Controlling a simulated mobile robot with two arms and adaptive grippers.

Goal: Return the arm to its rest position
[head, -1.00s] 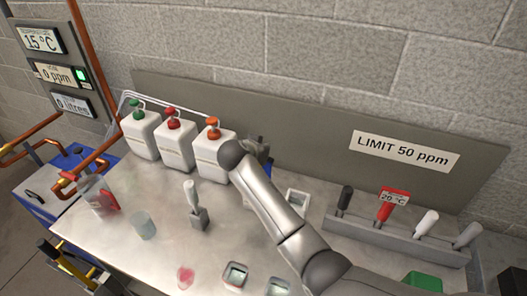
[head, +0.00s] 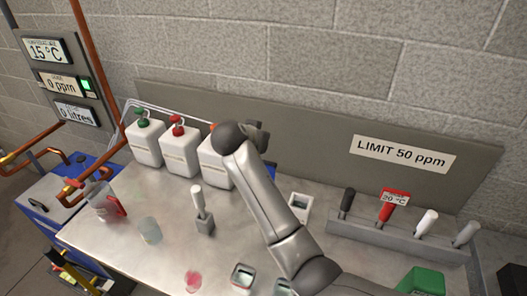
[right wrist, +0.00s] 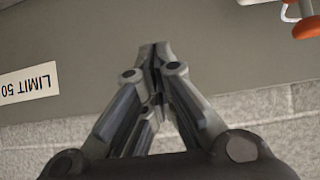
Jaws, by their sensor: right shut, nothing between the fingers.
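My right arm (head: 265,195) reaches up over the steel bench in the head view. Its gripper is mostly hidden behind the wrist, near the third white bottle. In the right wrist view my right gripper (right wrist: 160,50) is shut, its fingertips together with nothing between them. It hangs in free space in front of the grey back panel (right wrist: 150,70), and an orange pump top (right wrist: 306,28) shows at the upper right. My left gripper is not in view.
On the bench (head: 120,245) stand white pump bottles (head: 145,147), a clear jug (head: 103,207), a beaker (head: 150,230) and a small holder with a white-handled tool (head: 201,215). A rack (head: 400,240) of handled tools is at right. A green block (head: 424,281) lies front right.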

